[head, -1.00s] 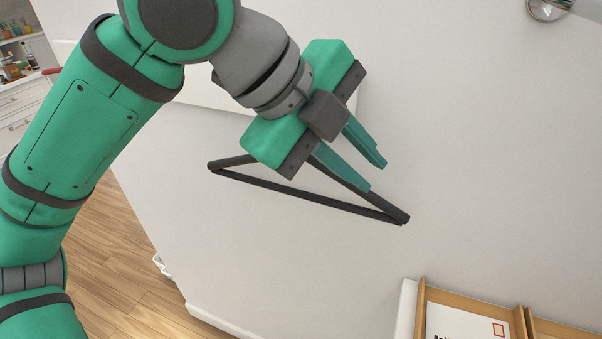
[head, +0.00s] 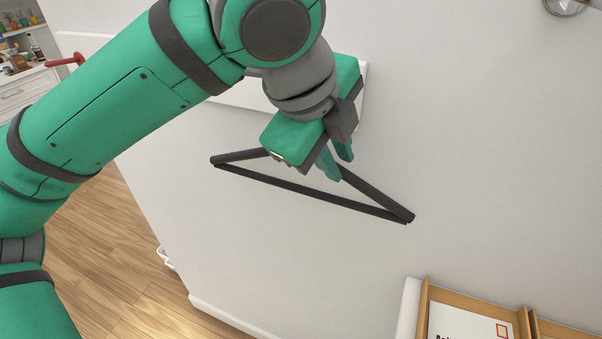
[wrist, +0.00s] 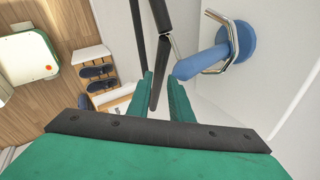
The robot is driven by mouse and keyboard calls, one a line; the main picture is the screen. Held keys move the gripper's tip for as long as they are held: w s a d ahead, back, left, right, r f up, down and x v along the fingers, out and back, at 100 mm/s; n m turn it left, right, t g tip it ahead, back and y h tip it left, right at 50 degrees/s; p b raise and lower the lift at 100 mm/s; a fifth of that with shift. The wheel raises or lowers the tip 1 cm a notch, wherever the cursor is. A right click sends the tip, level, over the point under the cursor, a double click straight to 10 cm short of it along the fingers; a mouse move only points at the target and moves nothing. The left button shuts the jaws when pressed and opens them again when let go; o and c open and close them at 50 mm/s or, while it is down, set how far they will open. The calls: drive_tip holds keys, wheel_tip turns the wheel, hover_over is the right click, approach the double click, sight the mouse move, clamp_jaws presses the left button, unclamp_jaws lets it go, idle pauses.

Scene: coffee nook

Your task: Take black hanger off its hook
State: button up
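The black hanger (head: 300,192) hangs against the white wall in the head view, its long bottom bar sloping down to the right. My gripper (head: 339,165) is at its upper part and hides the top. In the wrist view, a black bar of the hanger (wrist: 162,65) lies between the two green fingers of my gripper (wrist: 162,82), with a gap visible around it. The fingers look open. The hanger's metal hook (wrist: 214,70) curves around a blue peg (wrist: 205,64) with a round blue base on the wall.
A red peg (head: 62,62) sticks out at the left. A wooden tray (head: 425,305) with a white printed item (head: 468,322) is at the lower right. The wrist view shows a shelf with dark shoes (wrist: 97,72) below.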

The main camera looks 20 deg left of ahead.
sight(341, 166)
drive_tip(key=shift+x, duration=2.35)
drive_tip(key=shift+a, duration=0.1)
clamp_jaws()
drive_tip(key=shift+r, duration=0.1)
